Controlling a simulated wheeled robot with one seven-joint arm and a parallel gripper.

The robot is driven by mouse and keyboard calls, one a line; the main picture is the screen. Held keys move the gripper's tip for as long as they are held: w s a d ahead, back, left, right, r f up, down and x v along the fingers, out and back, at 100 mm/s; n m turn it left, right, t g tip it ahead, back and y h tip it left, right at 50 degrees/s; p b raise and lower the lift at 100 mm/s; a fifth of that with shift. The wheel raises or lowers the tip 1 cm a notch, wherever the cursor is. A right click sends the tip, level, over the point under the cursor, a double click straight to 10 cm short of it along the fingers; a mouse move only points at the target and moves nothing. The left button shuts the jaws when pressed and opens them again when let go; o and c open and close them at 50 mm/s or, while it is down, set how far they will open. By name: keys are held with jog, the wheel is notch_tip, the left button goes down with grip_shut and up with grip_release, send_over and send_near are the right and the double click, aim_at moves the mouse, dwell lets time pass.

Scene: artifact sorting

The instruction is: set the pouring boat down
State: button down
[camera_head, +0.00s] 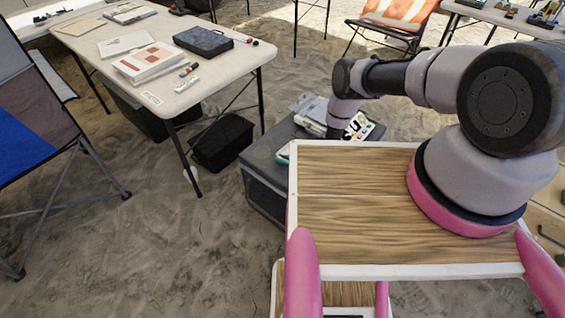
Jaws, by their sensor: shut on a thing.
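My arm reaches forward from the wooden deck, and its wrist (342,108) points down over a dark grey case (262,168) on the sand. The jaws are hidden behind the far edge of the deck, so I cannot see them or anything between them. I cannot make out a pouring boat for certain. A small pale green thing (284,154) shows at the case's top, by the deck's corner; I cannot tell what it is.
A folding table (215,77) at upper left holds papers, a dark blue case (203,41) and small items. A black bin (221,143) stands beneath it. A blue and grey camp chair (40,135) is at left, an orange one (392,17) behind. Sand between is clear.

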notch_tip(320, 180, down, 2)
jog(key=shift+f, duration=0.1)
jog(key=c, duration=0.8)
grip_release()
jog(key=v, duration=1.2)
